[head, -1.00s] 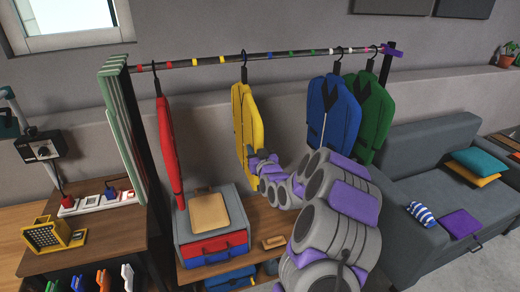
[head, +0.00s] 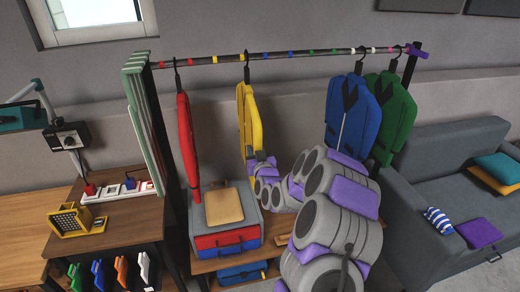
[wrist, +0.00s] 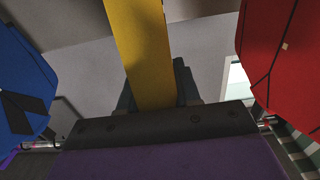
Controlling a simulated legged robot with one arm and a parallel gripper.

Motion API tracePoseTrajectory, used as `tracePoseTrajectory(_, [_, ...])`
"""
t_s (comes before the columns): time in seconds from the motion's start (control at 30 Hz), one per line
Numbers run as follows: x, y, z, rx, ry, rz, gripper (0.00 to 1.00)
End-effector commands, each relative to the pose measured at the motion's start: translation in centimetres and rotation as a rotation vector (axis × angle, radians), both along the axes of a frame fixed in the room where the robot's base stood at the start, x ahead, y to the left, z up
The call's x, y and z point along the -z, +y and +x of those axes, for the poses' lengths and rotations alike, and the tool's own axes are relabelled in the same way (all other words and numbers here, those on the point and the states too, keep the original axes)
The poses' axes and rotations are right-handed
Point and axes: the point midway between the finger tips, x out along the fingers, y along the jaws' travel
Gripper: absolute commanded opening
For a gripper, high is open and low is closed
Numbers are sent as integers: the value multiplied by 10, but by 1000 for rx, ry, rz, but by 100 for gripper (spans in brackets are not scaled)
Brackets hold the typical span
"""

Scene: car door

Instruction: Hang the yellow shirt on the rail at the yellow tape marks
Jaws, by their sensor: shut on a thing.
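The yellow shirt (head: 249,118) hangs upright, seen nearly edge-on, from a dark hanger whose hook is at the rail (head: 290,54). The yellow tape mark (head: 242,57) shows on the rail right by the hook; I cannot tell whether the hook bears on the rail. My gripper (head: 258,162) is at the shirt's lower part. In the wrist view, the yellow shirt (wrist: 145,50) rises between the dark jaws of my gripper (wrist: 155,90), which are shut on it. The fingertips are mostly hidden in the head view.
The red shirt (head: 186,140) hangs to the left. The blue shirt (head: 350,112) and green shirt (head: 394,112) hang to the right. A grey case (head: 248,213) with a tan board stands below. The rail's middle stretch is free. A sofa (head: 450,160) stands at right.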

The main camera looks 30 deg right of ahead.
Motion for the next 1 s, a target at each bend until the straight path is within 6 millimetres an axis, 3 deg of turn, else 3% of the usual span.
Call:
tracePoseTrajectory(0.7, [-1, 49, 14, -2, -2, -1, 0])
tracePoseTrajectory(1.0, [4, 54, 15, 0, -2, -2, 0])
